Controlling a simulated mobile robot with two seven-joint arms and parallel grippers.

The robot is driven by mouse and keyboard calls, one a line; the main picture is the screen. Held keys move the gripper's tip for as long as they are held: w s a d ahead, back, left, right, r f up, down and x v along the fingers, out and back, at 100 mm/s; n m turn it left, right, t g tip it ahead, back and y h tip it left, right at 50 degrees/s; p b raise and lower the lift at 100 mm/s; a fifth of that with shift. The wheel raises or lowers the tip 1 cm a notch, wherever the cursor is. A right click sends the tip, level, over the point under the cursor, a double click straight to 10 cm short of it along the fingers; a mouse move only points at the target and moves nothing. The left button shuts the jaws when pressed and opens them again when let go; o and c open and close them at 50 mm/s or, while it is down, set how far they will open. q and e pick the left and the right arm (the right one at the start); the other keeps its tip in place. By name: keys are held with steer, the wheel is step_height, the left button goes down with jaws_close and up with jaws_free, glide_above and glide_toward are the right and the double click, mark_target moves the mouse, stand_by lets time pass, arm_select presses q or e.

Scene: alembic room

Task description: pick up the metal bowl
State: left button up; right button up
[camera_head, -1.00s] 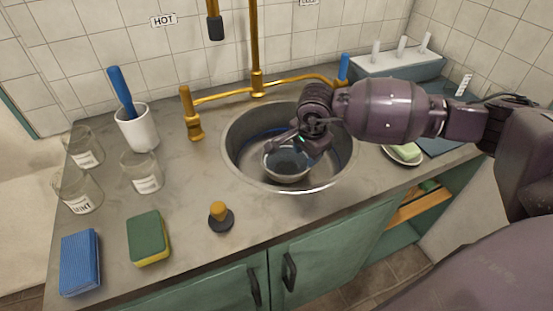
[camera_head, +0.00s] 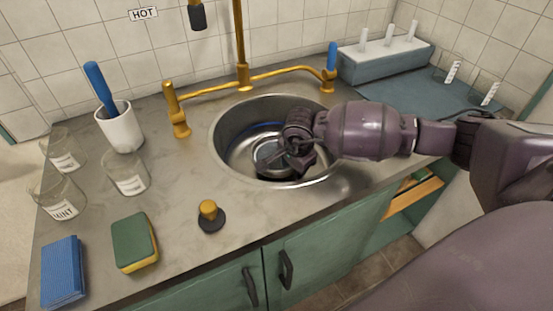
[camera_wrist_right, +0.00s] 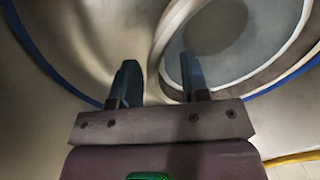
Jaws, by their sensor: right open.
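The metal bowl (camera_head: 264,153) sits inside the round sink basin (camera_head: 226,140), partly hidden by my right gripper. My right gripper (camera_head: 286,156) reaches down into the basin from the right, at the bowl's right side. In the right wrist view the bowl (camera_wrist_right: 240,72) fills the upper right, with its curved rim running between the two fingers. The right gripper's fingers (camera_wrist_right: 160,72) are apart; one overlaps the bowl's inside and the other lies outside the rim. I cannot tell whether either finger touches it. My left gripper is not in view.
A brass faucet (camera_head: 243,77) stands behind the sink. A dark stopper with a yellow knob (camera_head: 209,213) lies in front-left. A sponge (camera_head: 134,242), glass beakers (camera_head: 126,173) and a white cup (camera_head: 121,130) stand on the left counter. A rack (camera_head: 385,58) stands back right.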

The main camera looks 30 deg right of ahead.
steer(key=shift+w+f, duration=0.1)
steer(key=shift+f, duration=0.6)
steer(key=shift+r, duration=0.1)
jaws_close()
